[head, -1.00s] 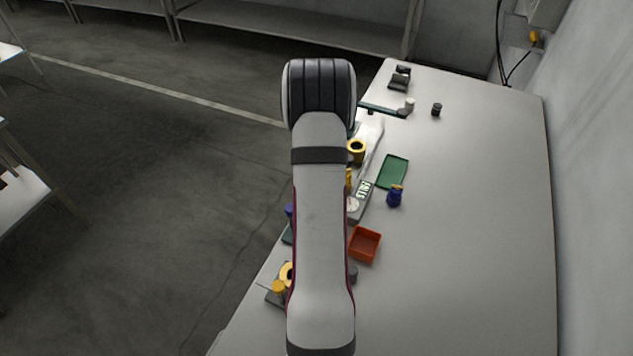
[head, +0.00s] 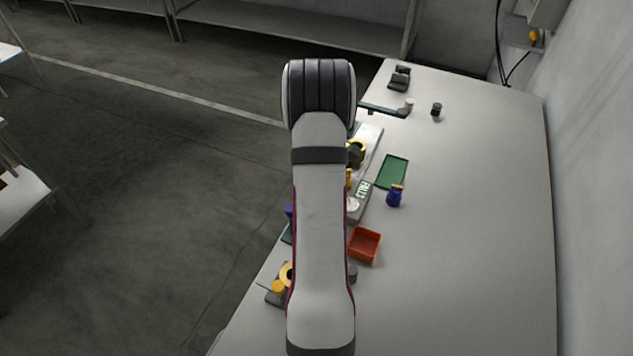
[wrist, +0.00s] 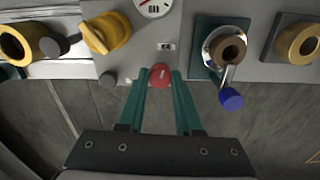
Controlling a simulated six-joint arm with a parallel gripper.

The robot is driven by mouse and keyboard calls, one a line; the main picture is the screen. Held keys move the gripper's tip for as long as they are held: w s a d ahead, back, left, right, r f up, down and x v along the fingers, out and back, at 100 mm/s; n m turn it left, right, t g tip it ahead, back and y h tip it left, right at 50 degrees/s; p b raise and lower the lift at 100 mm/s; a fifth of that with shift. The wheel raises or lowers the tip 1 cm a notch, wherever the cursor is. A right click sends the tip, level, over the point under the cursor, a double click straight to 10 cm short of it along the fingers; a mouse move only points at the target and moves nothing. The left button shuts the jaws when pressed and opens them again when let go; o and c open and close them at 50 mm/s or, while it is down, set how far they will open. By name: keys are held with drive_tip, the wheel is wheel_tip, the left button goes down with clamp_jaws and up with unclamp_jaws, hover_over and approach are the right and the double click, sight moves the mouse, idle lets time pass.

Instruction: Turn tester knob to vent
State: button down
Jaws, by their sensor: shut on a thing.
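In the wrist view my gripper (wrist: 160,82) has its two teal fingers closed on a small red round knob (wrist: 160,75) at the near edge of a grey panel (wrist: 135,62). The knob has a pale mark on its top. A white dial gauge (wrist: 154,6) stands above it, with a small label (wrist: 166,46) between them. A yellow lever knob (wrist: 105,33) is up and left. In the head view my arm hides the gripper and the red knob. The tester's lit display (head: 363,188) and dial (head: 353,204) show beside the arm; the digits are too small to read.
In the wrist view, a brass fitting with a blue-tipped lever (wrist: 231,97) stands close right of my fingers. In the head view, an orange-red tray (head: 365,245), a green tray (head: 392,172) and a blue bottle (head: 395,196) stand nearby. The table's right side is clear.

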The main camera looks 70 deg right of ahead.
drive_tip(key=shift+n, duration=1.8)
drive_tip(key=c, duration=0.6)
unclamp_jaws()
wheel_tip(320, 180, up, 16)
drive_tip(key=shift+f, duration=0.1)
